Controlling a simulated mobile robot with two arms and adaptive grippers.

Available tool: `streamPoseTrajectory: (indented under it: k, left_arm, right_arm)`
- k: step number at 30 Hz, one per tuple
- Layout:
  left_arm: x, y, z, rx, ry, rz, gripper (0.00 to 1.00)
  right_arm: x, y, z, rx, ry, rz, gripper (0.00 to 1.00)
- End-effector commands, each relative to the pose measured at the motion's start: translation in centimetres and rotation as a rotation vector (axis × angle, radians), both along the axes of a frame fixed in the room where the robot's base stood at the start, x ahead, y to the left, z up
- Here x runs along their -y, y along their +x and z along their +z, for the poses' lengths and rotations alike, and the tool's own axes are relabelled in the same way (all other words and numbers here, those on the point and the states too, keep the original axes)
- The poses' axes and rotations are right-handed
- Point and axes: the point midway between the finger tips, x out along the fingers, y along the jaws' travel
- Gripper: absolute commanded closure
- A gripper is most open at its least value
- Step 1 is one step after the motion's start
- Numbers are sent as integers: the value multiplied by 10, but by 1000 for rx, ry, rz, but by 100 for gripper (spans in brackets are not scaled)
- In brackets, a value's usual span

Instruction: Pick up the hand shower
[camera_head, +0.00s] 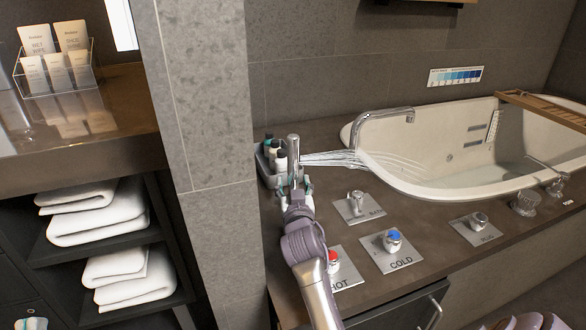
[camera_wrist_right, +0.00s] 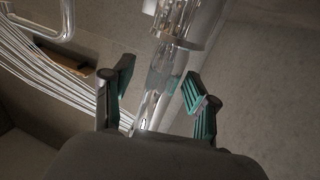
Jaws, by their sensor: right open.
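The chrome hand shower (camera_head: 293,143) stands upright at the left end of the tub deck. Water streams run from it rightward towards the tub. My right gripper (camera_head: 294,184) is at its lower part. In the right wrist view, the hand shower (camera_wrist_right: 162,78) runs between the two teal-padded fingers of my right gripper (camera_wrist_right: 160,98). The fingers are open, with a gap visible on the right. The lower end of the shower is hidden behind the wrist.
A caddy of small bottles (camera_head: 268,166) stands close left of the hand shower. A curved spout (camera_head: 384,115) and the white bathtub (camera_head: 420,185) lie right. Labelled COLD (camera_head: 393,242) and HOT (camera_head: 333,262) knobs sit near my right arm. A tiled wall (camera_head: 210,120) stands left.

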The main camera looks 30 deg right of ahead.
Motion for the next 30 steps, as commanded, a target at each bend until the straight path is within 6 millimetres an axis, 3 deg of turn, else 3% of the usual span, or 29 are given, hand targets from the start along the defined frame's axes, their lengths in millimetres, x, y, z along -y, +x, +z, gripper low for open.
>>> streamPoseTrajectory:
  k: [7,18,30]
  left_arm:
    - [0,-1,2,9,-2,0,100]
    - [0,-1,1,7,-2,0,100]
    - [0,0,1,2,-1,0,100]
  right_arm:
    - [-1,0,0,-1,0,0,42]
    - [0,0,0,-1,0,-1,100]
    - [0,0,3,2,-1,0,100]
